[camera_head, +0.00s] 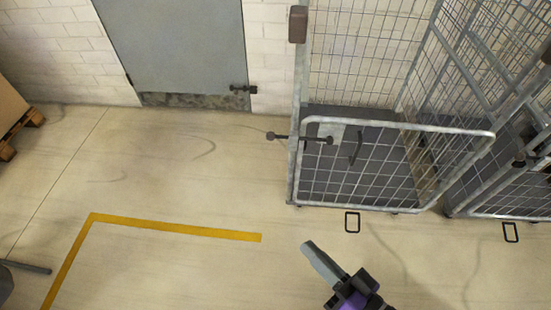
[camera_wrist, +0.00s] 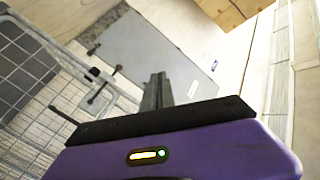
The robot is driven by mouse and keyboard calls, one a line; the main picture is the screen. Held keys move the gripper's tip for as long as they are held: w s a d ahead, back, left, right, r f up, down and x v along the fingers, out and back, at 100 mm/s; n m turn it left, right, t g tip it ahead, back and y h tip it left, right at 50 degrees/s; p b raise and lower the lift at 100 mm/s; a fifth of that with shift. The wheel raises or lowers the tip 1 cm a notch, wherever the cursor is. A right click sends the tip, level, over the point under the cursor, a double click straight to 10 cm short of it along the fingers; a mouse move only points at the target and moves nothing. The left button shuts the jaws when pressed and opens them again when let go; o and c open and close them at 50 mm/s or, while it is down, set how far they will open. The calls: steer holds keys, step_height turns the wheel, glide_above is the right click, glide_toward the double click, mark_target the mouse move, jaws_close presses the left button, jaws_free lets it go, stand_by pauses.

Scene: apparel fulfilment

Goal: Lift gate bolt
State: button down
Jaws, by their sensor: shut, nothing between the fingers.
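A dark gate bolt (camera_head: 300,138) lies roughly level across the left top corner of the roll cage's front gate (camera_head: 400,165). It has a knob at each end, and its left end sticks out past the cage post. My gripper (camera_head: 308,247) is shut and empty, below the gate and apart from it, over the floor. In the wrist view my closed fingers (camera_wrist: 157,90) point toward the grey door, with the gate bolt (camera_wrist: 103,85) to their left. Nothing touches the fingers.
A second wire cage (camera_head: 510,180) stands at right. A grey door (camera_head: 180,45) with its own dark bolt (camera_head: 243,89) is in the back wall. A pallet (camera_head: 20,130) with a box is at far left. Floor around the yellow line (camera_head: 175,227) is clear.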

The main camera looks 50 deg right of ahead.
steer(key=w+d+f+m+t+h+b, duration=0.1)
steer(key=w+d+f+m+h+b, duration=0.25)
steer(key=w+f+m, duration=0.3)
steer(key=w+d+f+m+t+h+b, duration=0.1)
steer(key=w+d+f+m+h+b, duration=0.15)
steer(key=w+f+m+b, duration=0.4)
steer(key=w+d+f+m+g+h+b, duration=0.1)
steer(key=w+d+f+m+h+b, duration=0.5)
steer(key=m, duration=0.9)
steer(key=w+d+f, duration=0.3)
steer(key=d, duration=0.2)
steer(key=shift+w, duration=0.35)
steer(key=a+r+x, duration=0.1)
steer(key=r+x, duration=0.1)
steer(key=x, duration=1.1)
steer(key=shift+a+p, duration=0.35)
steer(key=shift+a, duration=0.05)
steer(key=shift+r, duration=0.1)
